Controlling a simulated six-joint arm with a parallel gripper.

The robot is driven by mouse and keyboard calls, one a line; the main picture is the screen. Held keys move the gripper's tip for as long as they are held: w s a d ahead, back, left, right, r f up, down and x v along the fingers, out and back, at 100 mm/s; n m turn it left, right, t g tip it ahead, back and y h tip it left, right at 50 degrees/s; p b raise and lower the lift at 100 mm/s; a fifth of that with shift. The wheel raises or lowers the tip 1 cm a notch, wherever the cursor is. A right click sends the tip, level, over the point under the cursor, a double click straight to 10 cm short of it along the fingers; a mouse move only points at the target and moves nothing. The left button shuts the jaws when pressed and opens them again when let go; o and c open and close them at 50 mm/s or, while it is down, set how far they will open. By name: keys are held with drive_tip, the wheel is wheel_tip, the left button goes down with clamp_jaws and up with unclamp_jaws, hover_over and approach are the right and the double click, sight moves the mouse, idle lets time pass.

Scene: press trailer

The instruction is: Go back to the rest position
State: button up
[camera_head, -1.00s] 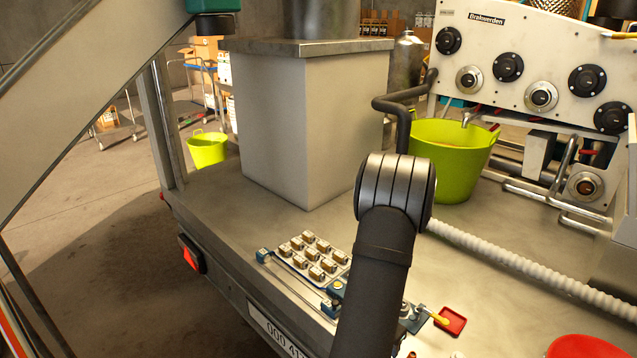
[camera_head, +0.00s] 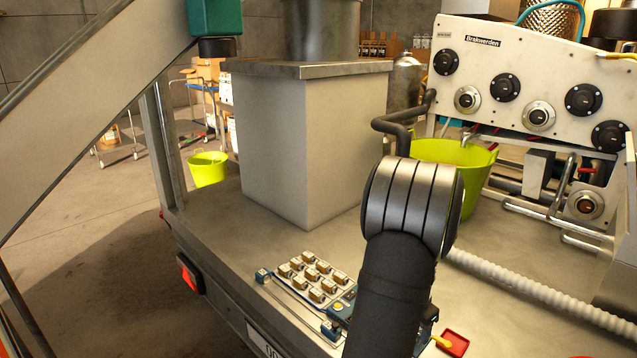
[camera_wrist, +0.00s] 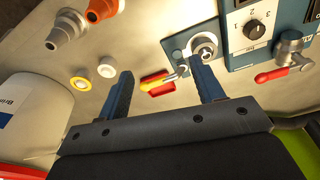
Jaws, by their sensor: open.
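My gripper (camera_wrist: 163,95) shows in the wrist view with two blue fingers set wide apart. It is open and nothing is between the fingers. Beyond the fingertips are a red tray with a yellow-handled tool (camera_wrist: 158,83) and a blue bracket with a metal fitting (camera_wrist: 204,46). I cannot tell whether the right finger touches the bracket or only overlaps it in the picture. In the head view my black arm (camera_head: 395,265) rises over the trailer bed, and the gripper itself is hidden.
A tray of several small blocks (camera_head: 312,277) sits at the bed's front edge. A grey box (camera_head: 300,150) stands behind it. A green tub (camera_head: 470,165), a ribbed white hose (camera_head: 520,290) and a dial panel (camera_head: 540,80) are at right. The wrist view shows a red-handled valve (camera_wrist: 283,72).

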drive_tip(key=w+d+r+m, duration=0.2)
drive_tip(key=d, duration=0.6)
drive_tip(key=w+a+f, duration=0.2)
drive_tip(key=w, duration=0.1)
drive_tip(key=w+a+f, duration=0.1)
drive_tip(key=w+f, duration=0.1)
drive_tip(key=w+a+f, duration=0.2)
drive_tip(key=w, duration=0.1)
drive_tip(key=shift+w+a+f, duration=0.1)
drive_tip(key=shift+w+a, duration=0.2)
drive_tip(key=shift+a, duration=0.05)
drive_tip(key=shift+w+a+f, duration=0.15)
drive_tip(key=shift+f, duration=0.35)
drive_tip(key=shift+w+a+f, duration=0.1)
drive_tip(key=shift+w+f, duration=0.05)
drive_tip(key=shift+f, duration=0.9)
drive_tip(key=shift+r, duration=0.1)
